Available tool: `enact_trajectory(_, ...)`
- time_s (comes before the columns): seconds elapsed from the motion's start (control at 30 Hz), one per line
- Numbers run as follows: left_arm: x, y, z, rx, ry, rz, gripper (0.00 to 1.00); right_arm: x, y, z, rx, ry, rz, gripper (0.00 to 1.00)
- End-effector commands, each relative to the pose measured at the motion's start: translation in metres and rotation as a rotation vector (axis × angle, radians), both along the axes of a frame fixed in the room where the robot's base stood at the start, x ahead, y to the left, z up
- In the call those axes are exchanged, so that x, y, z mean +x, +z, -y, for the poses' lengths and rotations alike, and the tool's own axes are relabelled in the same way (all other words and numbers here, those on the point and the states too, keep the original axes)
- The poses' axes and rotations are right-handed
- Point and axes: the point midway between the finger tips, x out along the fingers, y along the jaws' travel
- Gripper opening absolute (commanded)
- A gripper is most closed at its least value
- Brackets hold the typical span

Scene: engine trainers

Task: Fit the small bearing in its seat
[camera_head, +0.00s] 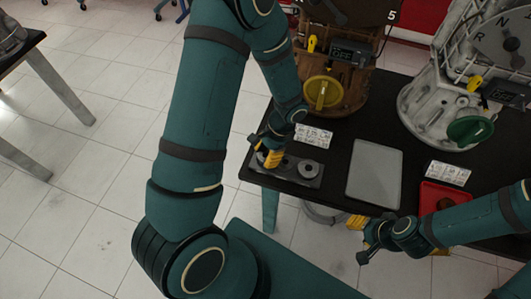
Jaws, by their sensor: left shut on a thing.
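My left gripper (271,158) reaches down with its yellow fingertips at the left part of a dark grey block (295,182) on the table's left front corner. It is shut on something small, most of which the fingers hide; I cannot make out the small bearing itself. A round, lighter ring-like part (308,168) shows on the right part of the block. I cannot tell whether the fingertips touch the block. My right gripper (362,238) hangs by the table's front edge, away from the block; its opening is unclear.
A grey flat plate (374,173) lies mid-table. A red tray (443,195) is at the right, partly behind my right arm. White printed cards (314,136) lie behind the block. A brown engine trainer (336,88) and a pale one (445,115) stand at the back.

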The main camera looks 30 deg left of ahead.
Motion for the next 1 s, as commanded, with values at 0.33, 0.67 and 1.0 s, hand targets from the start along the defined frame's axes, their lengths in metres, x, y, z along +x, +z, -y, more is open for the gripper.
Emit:
enact_trajectory(0.33, 0.0, -0.003, 0.0, 0.0, 0.0, 0.0, 0.03, 0.0, -0.003, 0.0, 0.0, 0.0, 0.0, 0.47)
enact_trajectory(0.67, 0.0, -0.003, 0.0, 0.0, 0.0, 0.0, 0.75, 0.0, -0.002, 0.0, 0.0, 0.0, 0.0, 0.47)
enact_trajectory(1.0, 0.004, 0.008, 0.002, 0.0, -0.001, 0.004, 0.75, 0.0, -0.002, 0.0, 0.0, 0.0, 0.0, 0.47)
